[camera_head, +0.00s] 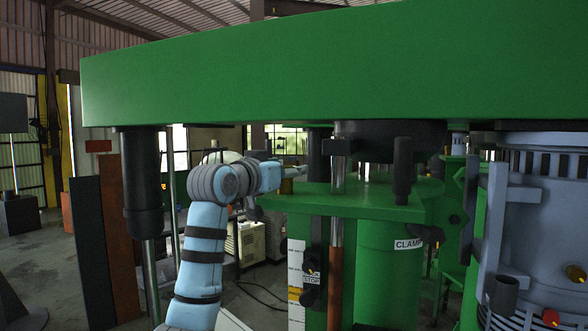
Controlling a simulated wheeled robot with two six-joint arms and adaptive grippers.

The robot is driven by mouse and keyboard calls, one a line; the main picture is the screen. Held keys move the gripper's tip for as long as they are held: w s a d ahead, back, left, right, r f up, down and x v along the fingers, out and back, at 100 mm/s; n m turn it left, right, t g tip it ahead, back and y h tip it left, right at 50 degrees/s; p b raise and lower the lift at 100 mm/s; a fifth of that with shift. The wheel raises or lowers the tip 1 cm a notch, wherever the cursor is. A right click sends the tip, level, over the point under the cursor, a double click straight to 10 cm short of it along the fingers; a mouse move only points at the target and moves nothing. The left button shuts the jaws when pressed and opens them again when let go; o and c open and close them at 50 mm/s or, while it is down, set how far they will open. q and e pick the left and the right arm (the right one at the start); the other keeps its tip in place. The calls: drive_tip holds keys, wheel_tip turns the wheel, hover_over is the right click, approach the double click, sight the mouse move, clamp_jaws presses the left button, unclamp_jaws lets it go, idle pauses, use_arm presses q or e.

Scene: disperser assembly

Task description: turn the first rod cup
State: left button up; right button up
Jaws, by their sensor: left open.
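My left arm rises from the bottom left, and its wrist reaches right at the height of the green shelf. My left gripper (297,171) is small and partly hidden at the end of the wrist; it is open. A small brownish cup-like piece (287,186) stands on the shelf just below it; I cannot tell whether they touch or whether this is the rod cup. A black cylinder (142,185) hangs under the green beam around a metal rod (151,270), left of my arm. My right gripper does not show.
The wide green beam (330,75) spans the top. The green shelf (345,205) and the body labelled CLAMP (390,265) fill the middle. A grey-blue motor (545,210) stands at right. Dark and rust-coloured upright panels (90,250) stand at left.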

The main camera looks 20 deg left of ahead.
use_arm(q)
drive_tip(key=shift+s+d+r, duration=0.1)
drive_tip(key=shift+s+r, duration=0.1)
drive_tip(key=shift+s, duration=0.3)
drive_tip(key=shift+s+d+r, duration=0.1)
drive_tip(key=shift+s+r, duration=0.1)
drive_tip(key=shift+s, duration=0.25)
drive_tip(key=shift+c, duration=1.4)
drive_tip(key=shift+s, duration=0.1)
drive_tip(key=c, duration=0.3)
drive_tip(key=shift+w, duration=0.2)
drive_tip(key=c, duration=0.6)
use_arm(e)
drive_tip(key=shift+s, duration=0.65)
